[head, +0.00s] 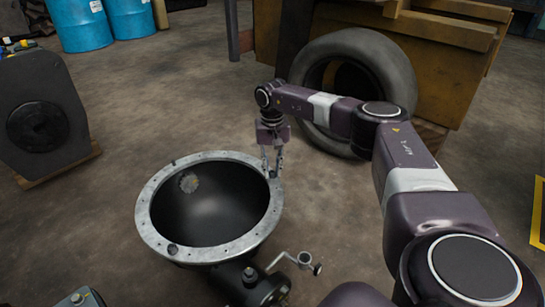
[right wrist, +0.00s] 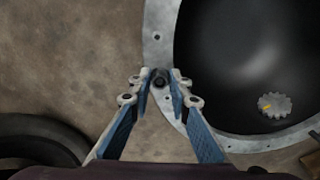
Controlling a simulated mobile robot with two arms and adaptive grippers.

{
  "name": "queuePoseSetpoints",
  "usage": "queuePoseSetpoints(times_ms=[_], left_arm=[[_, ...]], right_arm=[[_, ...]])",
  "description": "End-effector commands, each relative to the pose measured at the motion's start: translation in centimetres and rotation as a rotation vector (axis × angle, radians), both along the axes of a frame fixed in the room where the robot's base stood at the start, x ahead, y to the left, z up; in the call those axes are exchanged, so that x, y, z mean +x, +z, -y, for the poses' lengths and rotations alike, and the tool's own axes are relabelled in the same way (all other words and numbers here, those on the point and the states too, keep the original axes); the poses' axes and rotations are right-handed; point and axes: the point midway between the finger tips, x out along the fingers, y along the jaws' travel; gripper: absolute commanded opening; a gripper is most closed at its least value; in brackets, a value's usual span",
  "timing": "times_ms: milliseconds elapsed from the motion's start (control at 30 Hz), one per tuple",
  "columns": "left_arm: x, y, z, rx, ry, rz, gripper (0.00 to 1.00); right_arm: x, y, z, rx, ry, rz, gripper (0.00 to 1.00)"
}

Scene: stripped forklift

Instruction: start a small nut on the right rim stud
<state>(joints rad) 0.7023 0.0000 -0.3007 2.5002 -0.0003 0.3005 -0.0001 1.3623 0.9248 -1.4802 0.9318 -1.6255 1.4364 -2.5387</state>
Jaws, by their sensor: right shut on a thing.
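A dark bowl-shaped housing with a pale grey flanged rim (head: 151,207) opens upward on the floor; its rim also shows in the right wrist view (right wrist: 159,22). My right gripper (head: 273,171) points down at the right side of this rim. In the right wrist view my right gripper (right wrist: 161,80) is shut on a small dark round nut (right wrist: 160,78) at the fingertips, over the rim's edge. The right rim stud cannot be made out; the fingers and nut may cover it. I cannot tell whether the nut touches the rim. My left gripper is not in view.
A toothed disc (head: 189,183) lies inside the bowl. A crank-like bracket (head: 302,259) stands out at the bowl's lower right. A large tyre (head: 398,69) leans on a wooden crate (head: 432,62) behind my right arm. Open floor lies left of the bowl.

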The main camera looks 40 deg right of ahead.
Motion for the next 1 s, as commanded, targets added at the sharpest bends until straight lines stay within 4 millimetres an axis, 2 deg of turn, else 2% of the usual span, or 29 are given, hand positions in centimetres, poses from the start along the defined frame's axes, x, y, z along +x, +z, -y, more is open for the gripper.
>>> queuePoseSetpoints(times_ms=[33,67,100,267,533,667,1000], left_arm=[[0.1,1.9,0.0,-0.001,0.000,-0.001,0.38],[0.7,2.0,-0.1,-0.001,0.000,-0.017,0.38],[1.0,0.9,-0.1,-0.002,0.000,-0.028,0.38],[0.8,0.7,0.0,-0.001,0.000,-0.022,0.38],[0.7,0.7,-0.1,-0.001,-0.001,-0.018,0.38],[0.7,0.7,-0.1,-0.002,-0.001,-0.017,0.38],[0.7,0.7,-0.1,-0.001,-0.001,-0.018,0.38]], right_arm=[[-0.1,0.8,0.0,-0.001,-0.068,-0.004,0.00],[-0.1,0.7,0.0,-0.002,-0.112,-0.005,0.00],[0.0,0.0,0.1,-0.002,-0.116,0.000,0.21],[0.0,-0.1,0.0,-0.001,-0.110,0.000,0.38],[0.0,0.0,0.0,-0.001,-0.108,0.001,0.38],[0.1,0.9,0.0,0.000,-0.108,0.003,0.38],[0.2,7.8,0.0,0.000,-0.109,0.006,0.38]])
